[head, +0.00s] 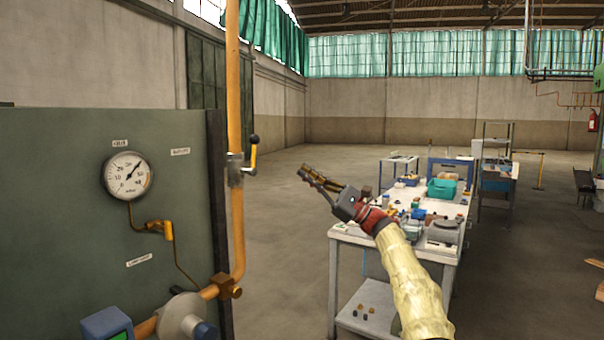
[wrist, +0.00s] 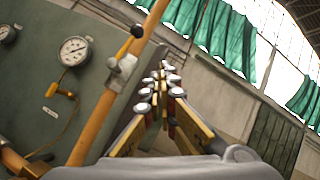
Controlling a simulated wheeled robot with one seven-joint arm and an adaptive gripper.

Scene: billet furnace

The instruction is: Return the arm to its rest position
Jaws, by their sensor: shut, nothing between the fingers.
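My gripper (head: 308,176) shows in the head view at the middle, at the end of my arm in its pale yellow sleeve. It points up and to the left, toward the orange pipe, and is clear of it. Its fingers are shut and empty; the wrist view shows the two rows of finger joints (wrist: 163,85) close together. The arm reaches up from the bottom of the head view, in front of the white workbench (head: 345,236).
A grey-green panel (head: 60,220) with a round gauge (head: 128,176) stands at the left. An orange pipe (head: 236,110) with a yellow-handled valve (head: 250,158) rises beside it. The workbench holds many small items and a teal bin (head: 441,189). The floor between pipe and bench is clear.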

